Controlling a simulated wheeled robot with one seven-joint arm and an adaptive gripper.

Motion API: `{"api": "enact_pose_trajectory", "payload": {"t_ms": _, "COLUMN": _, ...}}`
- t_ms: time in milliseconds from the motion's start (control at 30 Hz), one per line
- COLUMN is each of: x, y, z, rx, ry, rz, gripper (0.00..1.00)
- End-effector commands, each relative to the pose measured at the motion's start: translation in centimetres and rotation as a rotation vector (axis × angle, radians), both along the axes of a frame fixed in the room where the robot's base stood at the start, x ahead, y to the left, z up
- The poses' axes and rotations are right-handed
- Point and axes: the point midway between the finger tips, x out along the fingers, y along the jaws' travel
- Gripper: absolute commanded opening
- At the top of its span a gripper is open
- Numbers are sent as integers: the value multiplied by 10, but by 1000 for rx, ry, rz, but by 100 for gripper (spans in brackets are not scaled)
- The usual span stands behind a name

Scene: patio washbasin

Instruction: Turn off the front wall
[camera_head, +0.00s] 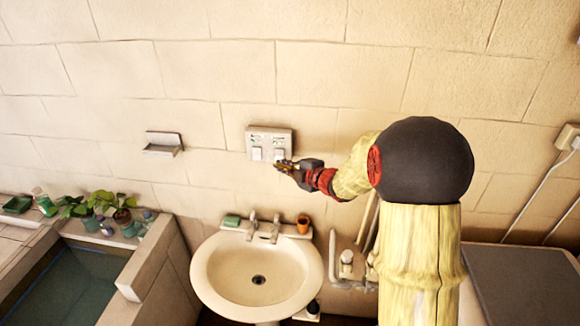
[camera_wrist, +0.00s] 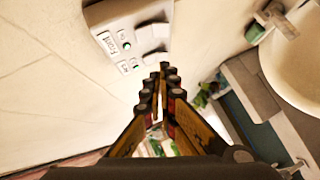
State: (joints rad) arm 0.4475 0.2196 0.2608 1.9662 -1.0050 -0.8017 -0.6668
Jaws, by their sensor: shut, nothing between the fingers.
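The white switch plate (camera_head: 268,133) is on the tiled wall above the basin, with a left rocker switch (camera_head: 257,154) and a right rocker switch (camera_head: 280,155). In the wrist view the plate (camera_wrist: 103,19) is turned sideways and shows a label reading "Front", other small text and green marks. Two raised rockers show there, an upper one (camera_wrist: 150,32) and a lower one (camera_wrist: 155,58). My gripper (camera_head: 278,165) is shut and empty, its tips just below the right switch in the head view. In the wrist view the fingertips (camera_wrist: 163,85) point towards the lower rocker; contact cannot be told.
A white basin (camera_head: 215,275) with two taps (camera_head: 263,227), a green sponge (camera_head: 231,221) and a brown cup (camera_head: 303,224) is below. A wall soap dish (camera_head: 163,144) is left of the plate. Potted plants (camera_head: 100,205) stand by a water trough. The wall around the plate is clear.

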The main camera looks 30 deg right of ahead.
Motion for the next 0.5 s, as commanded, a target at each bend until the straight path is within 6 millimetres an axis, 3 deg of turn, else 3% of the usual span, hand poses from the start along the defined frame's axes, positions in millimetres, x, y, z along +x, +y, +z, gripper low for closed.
{"api": "enact_pose_trajectory", "payload": {"t_ms": 200, "x": 36, "y": 7, "z": -12, "rx": 2, "ry": 2, "rz": 0, "gripper": 0}}
{"api": "enact_pose_trajectory", "payload": {"t_ms": 500, "x": 58, "y": -10, "z": -23, "rx": 1, "ry": 0, "rz": -1, "gripper": 0}}
